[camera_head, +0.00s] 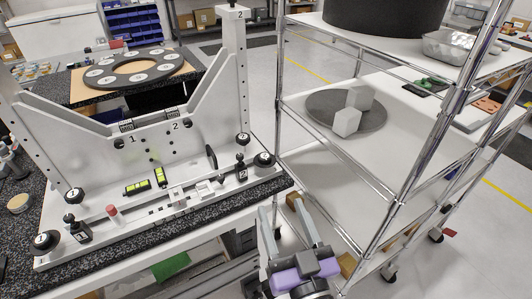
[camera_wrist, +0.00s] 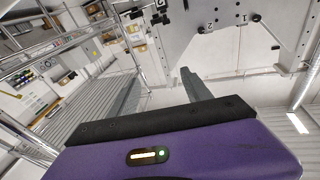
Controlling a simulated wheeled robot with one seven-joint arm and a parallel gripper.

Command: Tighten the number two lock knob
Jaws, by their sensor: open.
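The grey mirror fixture (camera_head: 105,115) stands on the speckled table at left in the head view. Its right side carries several round black knobs: an upper knob (camera_head: 242,138), an outer knob (camera_head: 264,159) and a small black clamp (camera_head: 241,173) with a pale mark. I cannot tell for sure which is the number two lock knob. My gripper (camera_head: 281,208) is open and empty, off the table's right front corner, below and apart from these knobs. In the wrist view, the fingers of my gripper (camera_wrist: 160,82) are apart with nothing between them. The fixture (camera_wrist: 225,50) shows upside down there, with labels 2 and 1.
More knobs (camera_head: 46,241) sit on the fixture's left side.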

